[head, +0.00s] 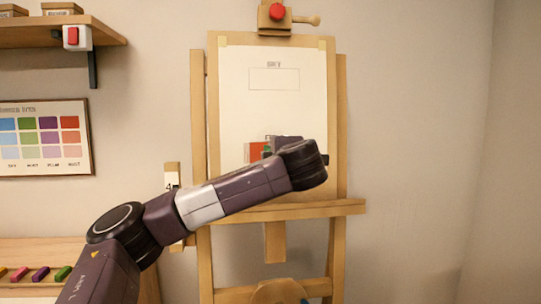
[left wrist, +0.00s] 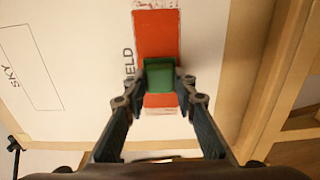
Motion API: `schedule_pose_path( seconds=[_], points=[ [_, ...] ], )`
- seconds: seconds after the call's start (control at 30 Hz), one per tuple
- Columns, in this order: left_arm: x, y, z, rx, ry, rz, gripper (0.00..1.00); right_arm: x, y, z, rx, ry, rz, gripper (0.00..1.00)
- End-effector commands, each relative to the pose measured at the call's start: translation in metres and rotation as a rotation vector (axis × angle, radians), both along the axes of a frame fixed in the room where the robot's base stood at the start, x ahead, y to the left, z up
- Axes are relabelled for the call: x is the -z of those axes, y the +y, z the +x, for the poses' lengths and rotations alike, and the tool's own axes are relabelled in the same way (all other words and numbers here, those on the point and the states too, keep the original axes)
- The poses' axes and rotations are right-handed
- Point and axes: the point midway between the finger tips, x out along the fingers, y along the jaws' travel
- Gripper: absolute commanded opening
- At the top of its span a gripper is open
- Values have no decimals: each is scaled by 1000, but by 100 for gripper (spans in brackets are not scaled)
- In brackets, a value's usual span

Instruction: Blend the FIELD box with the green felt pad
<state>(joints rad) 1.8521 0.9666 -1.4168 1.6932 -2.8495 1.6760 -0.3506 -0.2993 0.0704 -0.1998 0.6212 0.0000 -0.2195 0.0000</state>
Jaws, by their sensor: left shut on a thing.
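The FIELD box (left wrist: 156,35) is a rectangle on the white paper, filled with orange-red, with some uneven color at its edge. In the head view its red fill (head: 256,151) shows just left of my wrist, and the rest is hidden. The green felt pad (left wrist: 160,82) is between the fingers of my left gripper (left wrist: 160,86), which is shut on it. The pad overlaps the red fill in the left wrist view; I cannot tell whether it touches the paper. My right gripper is not in view.
The paper (head: 290,100) is on a wooden easel (head: 201,120), with an empty SKY box (head: 274,79) above. A color chart (head: 45,137) hangs at left. Several pigment sticks (head: 41,274) lie on the table (head: 90,250) at lower left. A shelf (head: 100,34) is above it.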

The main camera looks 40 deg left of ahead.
Motion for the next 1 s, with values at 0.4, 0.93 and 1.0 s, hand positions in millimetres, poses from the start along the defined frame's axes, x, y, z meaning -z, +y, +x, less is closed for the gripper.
schedule_pose_path(
  seconds=[0.4, 0.93, 1.0],
  points=[
    [1, -15, 18, 1, 1, 1, 6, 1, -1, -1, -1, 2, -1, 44],
    [1, -31, 39, 1, 1, 1, 6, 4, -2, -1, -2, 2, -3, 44],
    [1, -32, 40, 1, 1, 1, 6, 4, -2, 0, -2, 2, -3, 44]
  ],
)
